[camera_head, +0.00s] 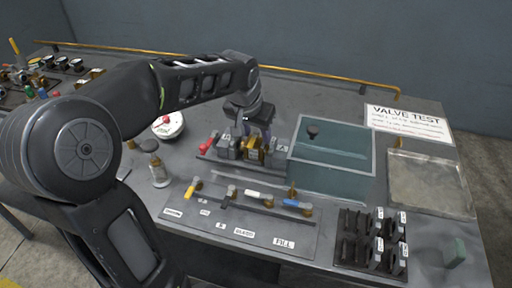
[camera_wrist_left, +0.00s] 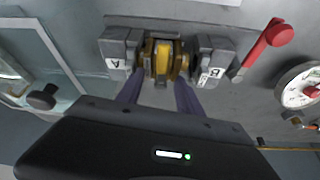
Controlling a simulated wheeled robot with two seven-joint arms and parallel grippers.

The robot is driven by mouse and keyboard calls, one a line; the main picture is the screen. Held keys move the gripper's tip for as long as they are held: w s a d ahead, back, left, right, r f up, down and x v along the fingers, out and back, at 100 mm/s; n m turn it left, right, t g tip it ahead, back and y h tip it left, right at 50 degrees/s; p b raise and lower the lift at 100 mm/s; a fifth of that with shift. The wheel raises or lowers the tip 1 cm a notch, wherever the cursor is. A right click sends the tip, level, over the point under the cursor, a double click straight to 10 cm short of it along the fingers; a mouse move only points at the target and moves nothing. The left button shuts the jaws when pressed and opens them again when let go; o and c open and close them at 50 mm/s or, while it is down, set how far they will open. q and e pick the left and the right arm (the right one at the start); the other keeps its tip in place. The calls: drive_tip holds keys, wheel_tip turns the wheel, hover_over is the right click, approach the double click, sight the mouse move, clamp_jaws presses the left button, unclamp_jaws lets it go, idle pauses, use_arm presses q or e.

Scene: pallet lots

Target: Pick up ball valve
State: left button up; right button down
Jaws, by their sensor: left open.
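The ball valve, a brass-yellow body (camera_head: 251,149), sits between two grey clamp blocks of a fixture on the bench. In the left wrist view the valve (camera_wrist_left: 163,62) shows between the blocks marked A (camera_wrist_left: 118,48) and B (camera_wrist_left: 213,60). My left gripper (camera_head: 256,132) is over the fixture, pointing down. In the left wrist view its two purple fingers (camera_wrist_left: 158,92) are apart, one toward each side of the valve, and look open. I cannot tell whether they touch it. The gripper partly hides the valve in the head view. My right gripper is not in view.
A red handle (camera_head: 207,146) is left of the fixture and a round gauge (camera_head: 168,126) behind it. A water tank (camera_head: 330,172) stands close on the right. In front are a labelled panel (camera_head: 262,226) with small valves and a black rack (camera_head: 352,262). An empty tray (camera_head: 432,186) is far right.

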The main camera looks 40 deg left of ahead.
use_arm(q)
drive_tip(key=shift+c, duration=0.3)
clamp_jaws()
idle(0.3)
idle(0.9)
